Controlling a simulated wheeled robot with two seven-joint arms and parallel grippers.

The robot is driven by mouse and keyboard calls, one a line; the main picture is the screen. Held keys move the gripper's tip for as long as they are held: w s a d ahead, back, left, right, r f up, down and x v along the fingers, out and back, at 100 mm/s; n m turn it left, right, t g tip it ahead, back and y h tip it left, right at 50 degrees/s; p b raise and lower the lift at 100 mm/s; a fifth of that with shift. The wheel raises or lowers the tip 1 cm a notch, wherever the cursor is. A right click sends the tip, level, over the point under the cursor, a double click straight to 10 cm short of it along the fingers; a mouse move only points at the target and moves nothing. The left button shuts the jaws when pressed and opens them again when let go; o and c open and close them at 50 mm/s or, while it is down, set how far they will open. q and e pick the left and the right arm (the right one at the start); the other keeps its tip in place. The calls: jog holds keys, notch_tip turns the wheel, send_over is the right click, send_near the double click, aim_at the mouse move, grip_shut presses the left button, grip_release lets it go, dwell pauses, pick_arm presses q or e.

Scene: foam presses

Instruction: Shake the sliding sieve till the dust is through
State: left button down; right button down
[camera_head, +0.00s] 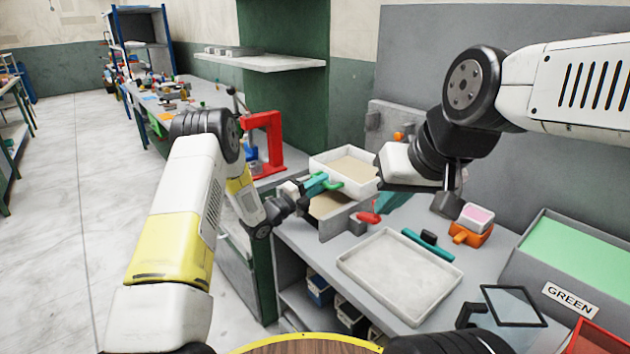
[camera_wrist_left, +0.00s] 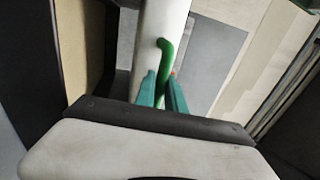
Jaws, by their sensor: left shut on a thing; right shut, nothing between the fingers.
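The sliding sieve (camera_head: 318,163) is a white-walled box with a flat tan layer inside, above a grey frame (camera_head: 340,221) on the bench. More tan surface (camera_head: 322,205) shows under it. My left gripper (camera_head: 322,184) is shut on the sieve's green handle (camera_head: 334,184) at its front wall. In the left wrist view the teal fingers close on this green handle (camera_wrist_left: 166,50) beside the white wall. My right gripper (camera_head: 388,203) is shut and empty, its teal fingers low, right of the sieve; its hand partly hides what is behind. I cannot tell how much dust is through.
A white tray (camera_head: 452,296) lies in front. A red-handled thing (camera_head: 368,217) sits beside the frame and a black-and-teal tool (camera_head: 428,239) behind the tray. An orange holder with a pink block (camera_head: 472,230), a GREEN bin (camera_head: 575,262) and a red press (camera_head: 268,140) stand around.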

pick_arm(q)
jog(key=c, duration=1.4)
grip_release()
jog(key=shift+w+d, duration=0.15)
jog(key=shift+d, duration=0.05)
jog(key=v, duration=0.8)
jog(key=shift+d, duration=0.1)
